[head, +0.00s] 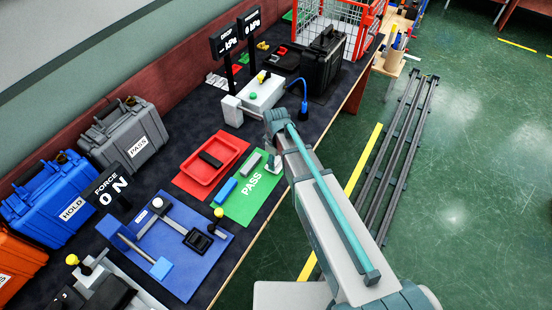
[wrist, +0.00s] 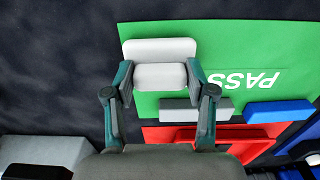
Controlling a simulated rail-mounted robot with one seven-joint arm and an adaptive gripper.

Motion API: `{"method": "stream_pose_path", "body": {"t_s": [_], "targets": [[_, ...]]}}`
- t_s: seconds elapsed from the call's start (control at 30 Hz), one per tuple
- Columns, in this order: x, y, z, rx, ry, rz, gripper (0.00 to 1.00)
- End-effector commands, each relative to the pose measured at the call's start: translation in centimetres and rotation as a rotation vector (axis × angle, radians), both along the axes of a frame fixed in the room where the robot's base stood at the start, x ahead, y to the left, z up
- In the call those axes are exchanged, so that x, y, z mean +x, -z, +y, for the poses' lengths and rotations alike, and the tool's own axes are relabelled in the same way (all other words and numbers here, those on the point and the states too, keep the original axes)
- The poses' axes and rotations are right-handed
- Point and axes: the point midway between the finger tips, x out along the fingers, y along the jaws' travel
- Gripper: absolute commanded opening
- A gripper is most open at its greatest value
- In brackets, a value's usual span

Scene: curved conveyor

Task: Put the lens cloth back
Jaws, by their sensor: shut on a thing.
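My gripper (wrist: 160,78) is shut on a white piece (wrist: 160,76) with rounded edges, which looks like the lens cloth. It is held between the two fingertips over the green PASS mat (wrist: 149,103). A second white face (wrist: 158,47) shows just beyond it; I cannot tell whether it is part of the same piece. The gap to the mat is hard to judge. In the head view my gripper (head: 273,163) is at the right end of the green mat (head: 236,208), partly hidden by my arm.
A grey block (head: 250,163) and a blue block (head: 225,191) lie on the mat. A red tray (head: 190,173) holding a black item (head: 211,159) is beside it. A white box (head: 262,98) with a yellow-knobbed lever stands farther back. Dark table is bare left of the mat in the wrist view.

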Motion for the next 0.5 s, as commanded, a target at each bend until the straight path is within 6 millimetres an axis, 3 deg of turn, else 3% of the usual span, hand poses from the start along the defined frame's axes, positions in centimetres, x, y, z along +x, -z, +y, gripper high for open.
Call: {"method": "stream_pose_path", "body": {"t_s": [0.27, 0.3, 0.43, 0.5], "targets": [[-0.01, 0.44, 0.0, 0.0, 0.0, 0.0, 0.27], [0.0, 0.34, 0.0, 0.0, 0.0, 0.0, 0.6], [-0.01, 0.32, 0.0, 0.0, 0.0, 0.0, 0.8], [-0.01, 0.32, 0.0, 0.0, 0.0, 0.0, 0.8]]}}
